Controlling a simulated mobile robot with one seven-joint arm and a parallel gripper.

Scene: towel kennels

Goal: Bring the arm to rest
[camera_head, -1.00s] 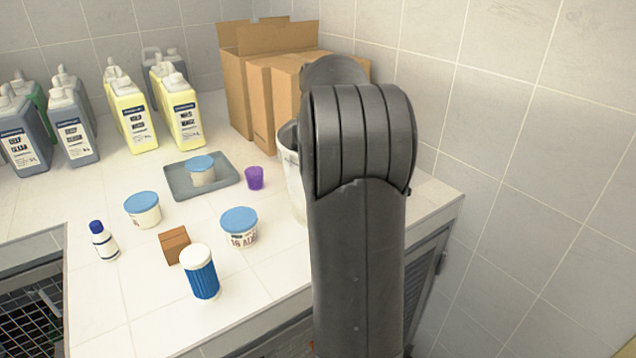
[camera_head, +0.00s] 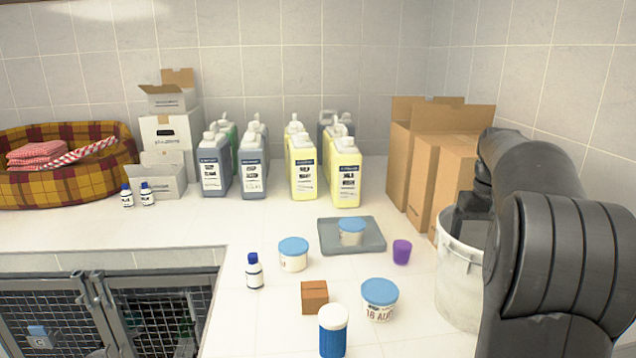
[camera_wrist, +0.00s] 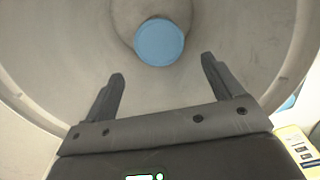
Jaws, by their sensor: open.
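My gripper (camera_wrist: 162,67) shows in the wrist view with its two dark fingers spread apart and nothing between them. It points into a round, pale container. A blue round lid (camera_wrist: 160,42) lies at the container's bottom, beyond the fingertips and apart from them. In the head view my dark arm fills the right side and bends over a white bucket (camera_head: 458,288). The gripper itself is hidden in that view.
Near the bucket are a purple cup (camera_head: 401,252), a blue-lidded tub (camera_head: 380,300), a grey tray (camera_head: 368,247) and cardboard boxes (camera_head: 445,170). Jugs (camera_head: 303,165) stand farther back. A plaid basket (camera_head: 70,185) is at left. The counter's left middle is clear.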

